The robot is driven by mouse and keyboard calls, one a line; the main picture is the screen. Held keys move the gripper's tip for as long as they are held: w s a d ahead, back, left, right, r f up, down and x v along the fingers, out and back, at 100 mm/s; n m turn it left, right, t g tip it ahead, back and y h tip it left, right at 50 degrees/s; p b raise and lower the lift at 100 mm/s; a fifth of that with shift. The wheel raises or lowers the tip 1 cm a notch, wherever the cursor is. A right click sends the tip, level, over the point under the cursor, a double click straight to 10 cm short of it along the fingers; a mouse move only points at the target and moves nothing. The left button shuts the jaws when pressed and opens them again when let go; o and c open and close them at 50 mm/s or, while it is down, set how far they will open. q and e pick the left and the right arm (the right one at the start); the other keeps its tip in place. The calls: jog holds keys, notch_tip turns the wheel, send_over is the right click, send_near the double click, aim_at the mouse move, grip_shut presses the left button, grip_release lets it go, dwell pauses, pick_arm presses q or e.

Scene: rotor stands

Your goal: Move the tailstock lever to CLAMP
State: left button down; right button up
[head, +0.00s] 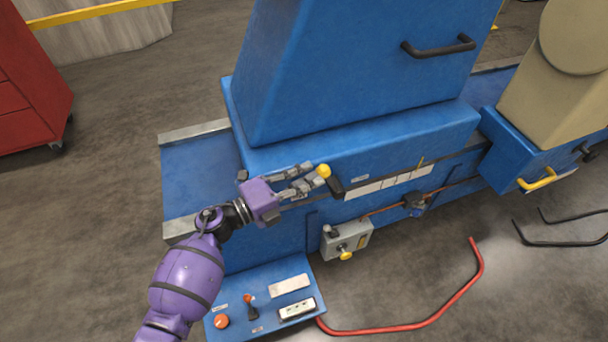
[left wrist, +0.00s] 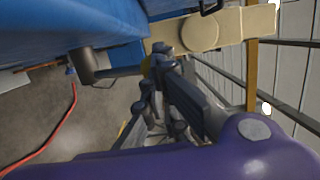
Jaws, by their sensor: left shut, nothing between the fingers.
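The tailstock lever (head: 335,187) is a short dark arm with a yellow ball knob (head: 324,171), on the front of the blue machine base. My left gripper (head: 318,178) comes in from the left, with its fingertips right beside the knob. It is shut and holds nothing. I cannot tell whether the fingers touch the knob. The white label strip (head: 388,183) right of the lever is too small to read. My right gripper is not in view.
The tall blue housing (head: 340,70) rises just behind the lever. A grey box with a yellow knob (head: 346,241) sits below it. A red hose (head: 440,305) lies on the floor.

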aim_at(325, 169)
pick_arm(q)
jog(key=d+r+y+p, duration=0.1)
jog(key=p, duration=0.1)
jog(key=w+d+r+g+p, duration=0.1)
jog(key=d+p, duration=0.1)
jog(key=p, duration=0.1)
jog(key=d+r+y+p, duration=0.1)
jog(key=p, duration=0.1)
jog(key=shift+w+d+r+m+y, duration=0.15)
jog(key=shift+w+r+m+y, duration=0.15)
jog(key=shift+w+r+m, duration=0.1)
jog(key=w+d+f, duration=0.1)
jog(key=w+d, duration=0.1)
jog(key=d, duration=0.7)
jog(key=shift+w+d, duration=0.15)
jog(key=shift+w, duration=0.15)
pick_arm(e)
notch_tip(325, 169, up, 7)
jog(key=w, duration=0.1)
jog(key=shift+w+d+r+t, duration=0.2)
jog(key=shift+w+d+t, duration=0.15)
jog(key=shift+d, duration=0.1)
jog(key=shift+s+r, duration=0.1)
